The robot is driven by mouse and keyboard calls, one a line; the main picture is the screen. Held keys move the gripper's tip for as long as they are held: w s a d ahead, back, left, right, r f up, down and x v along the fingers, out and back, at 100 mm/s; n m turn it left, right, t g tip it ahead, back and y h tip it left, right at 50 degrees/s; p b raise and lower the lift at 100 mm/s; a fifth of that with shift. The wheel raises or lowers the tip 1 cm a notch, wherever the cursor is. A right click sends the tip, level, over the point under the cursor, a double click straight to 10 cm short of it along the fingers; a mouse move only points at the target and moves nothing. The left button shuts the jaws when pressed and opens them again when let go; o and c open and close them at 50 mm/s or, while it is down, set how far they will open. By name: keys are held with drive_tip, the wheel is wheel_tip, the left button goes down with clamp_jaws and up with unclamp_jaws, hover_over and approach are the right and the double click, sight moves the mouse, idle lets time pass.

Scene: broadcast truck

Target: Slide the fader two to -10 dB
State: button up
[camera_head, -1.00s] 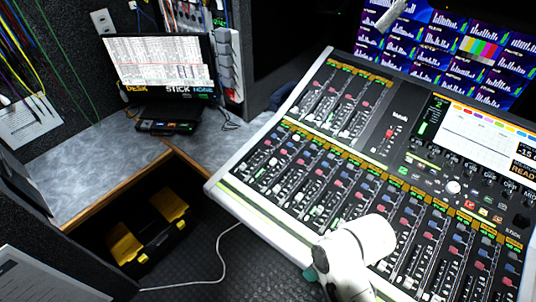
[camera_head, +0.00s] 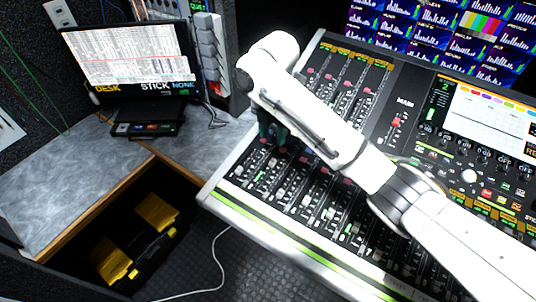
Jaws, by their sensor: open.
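The mixing console (camera_head: 380,280) fills the right half of the view, with a lower bank of fader strips along its front edge. Several fader caps show at the bank's left end, among them a pale cap (camera_head: 239,171). Fader two's label and the dB scale are too small to read, so I cannot tell which cap is its own. My white arm reaches in from the lower right across the console. My gripper (camera_head: 270,138) points down over the upper part of the leftmost strips, its dark fingers small and partly hidden by the wrist. It is open; contact with a cap cannot be told.
An upper fader bank (camera_head: 345,85) lies behind my arm, with a red-capped main fader (camera_head: 396,122) to its right. A monitor (camera_head: 130,62) stands on the grey desk (camera_head: 60,185) at left. A black and yellow case (camera_head: 140,245) sits below the desk.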

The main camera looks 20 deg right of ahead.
sight(273, 161)
wheel_tip(273, 161, down, 11)
drive_tip(key=shift+r+p, duration=0.15)
drive_tip(key=shift+p, duration=0.2)
idle(0.3)
clamp_jaws()
idle(0.5)
